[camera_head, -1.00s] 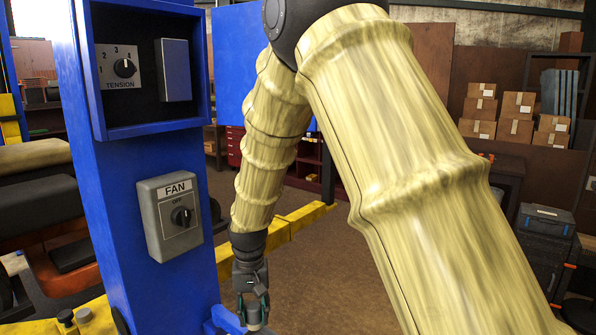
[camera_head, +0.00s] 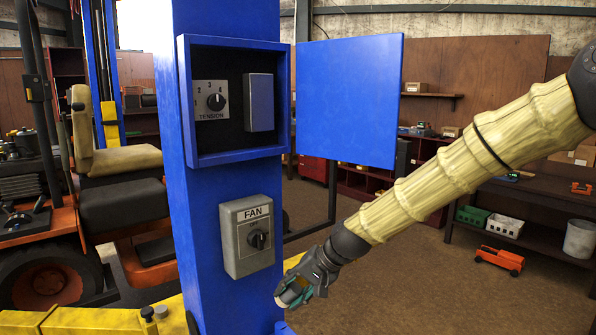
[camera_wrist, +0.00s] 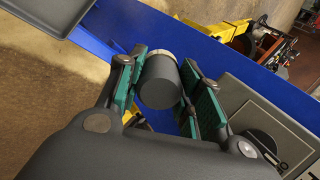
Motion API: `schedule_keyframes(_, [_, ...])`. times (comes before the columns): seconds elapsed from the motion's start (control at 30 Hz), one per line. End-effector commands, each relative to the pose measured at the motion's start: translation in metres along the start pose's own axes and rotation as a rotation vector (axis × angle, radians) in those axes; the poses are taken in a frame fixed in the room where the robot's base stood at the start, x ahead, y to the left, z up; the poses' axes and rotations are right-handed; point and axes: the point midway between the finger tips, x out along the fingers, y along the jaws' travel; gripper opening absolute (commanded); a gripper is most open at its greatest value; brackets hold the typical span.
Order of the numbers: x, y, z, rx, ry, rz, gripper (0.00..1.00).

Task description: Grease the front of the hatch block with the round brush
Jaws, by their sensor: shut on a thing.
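The hatch block (camera_head: 258,102) is a grey upright block inside the open blue box on the blue post, right of the TENSION dial. Its front faces out and looks bare. My gripper (camera_head: 296,291) is low, to the right of the post and below the hatch block, apart from it. It is shut on the round brush (camera_head: 286,298), whose pale end points down and left in the head view. In the wrist view the brush's dark round handle (camera_wrist: 158,82) with a metal band sits between the green-padded fingers (camera_wrist: 163,88). Its bristles are hidden there.
The blue hatch door (camera_head: 348,100) stands open to the right of the box, above my gripper. The grey FAN switch box (camera_head: 246,236) sticks out from the post below it. Floor at right is mostly free.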

Motion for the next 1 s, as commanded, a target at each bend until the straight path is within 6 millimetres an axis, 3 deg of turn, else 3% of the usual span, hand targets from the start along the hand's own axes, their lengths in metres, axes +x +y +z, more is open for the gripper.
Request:
schedule_keyframes(0.2, [-0.031, -0.045, -0.01, 0.046, 0.057, -0.177, 0.16])
schedule_keyframes(0.57, [-0.088, -0.104, -0.029, 0.113, 0.182, -0.425, 0.16])
schedule_keyframes(0.77, [-0.145, -0.152, -0.042, 0.166, 0.315, -0.596, 0.16])
schedule_keyframes(1.0, [-0.234, -0.199, -0.055, 0.211, 0.479, -0.757, 0.16])
